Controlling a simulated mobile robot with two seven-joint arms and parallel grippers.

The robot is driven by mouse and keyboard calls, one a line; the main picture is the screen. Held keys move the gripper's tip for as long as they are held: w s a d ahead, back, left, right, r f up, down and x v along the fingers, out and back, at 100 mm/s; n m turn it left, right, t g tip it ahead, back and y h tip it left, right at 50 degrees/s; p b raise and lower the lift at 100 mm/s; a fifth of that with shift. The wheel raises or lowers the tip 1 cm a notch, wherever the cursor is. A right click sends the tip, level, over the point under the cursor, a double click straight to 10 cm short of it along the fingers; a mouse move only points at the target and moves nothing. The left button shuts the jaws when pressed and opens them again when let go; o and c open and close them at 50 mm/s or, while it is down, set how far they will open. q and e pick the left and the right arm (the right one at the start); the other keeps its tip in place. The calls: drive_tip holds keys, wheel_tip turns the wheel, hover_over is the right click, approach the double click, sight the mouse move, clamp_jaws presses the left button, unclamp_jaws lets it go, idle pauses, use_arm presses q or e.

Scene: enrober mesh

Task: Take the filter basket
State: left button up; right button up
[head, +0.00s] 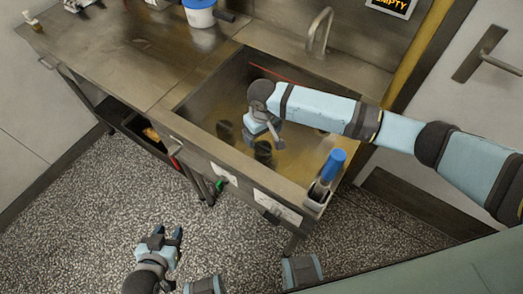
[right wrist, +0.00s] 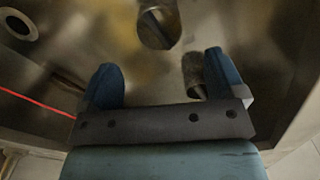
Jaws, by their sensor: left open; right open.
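The sink basin (head: 200,98) has brownish stains or murky contents. Two dark rounded shapes, one left (head: 225,131) and one right (head: 263,152), show in it; I cannot tell for sure which is the filter basket. In the right wrist view, a round metal cup-like thing (right wrist: 158,27) lies beyond and between my fingertips, and a second metal piece (right wrist: 194,70) is partly hidden by the right-hand finger. My right gripper (head: 266,130) is over the basin, open and empty, and also shows in the right wrist view (right wrist: 165,82). My left gripper (head: 170,240) is open and empty over the floor.
A faucet (head: 320,32) stands behind the basin. A caddy (head: 318,194) with a blue-handled tool (head: 332,165) hangs at its front right corner. A round drain opening (right wrist: 17,25) and a red line (right wrist: 38,102) show in the right wrist view.

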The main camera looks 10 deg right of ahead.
sight(263, 147)
wheel_tip(263, 147, down, 10)
drive_tip(key=shift+s+d+r, duration=0.1)
drive_tip(key=c, duration=1)
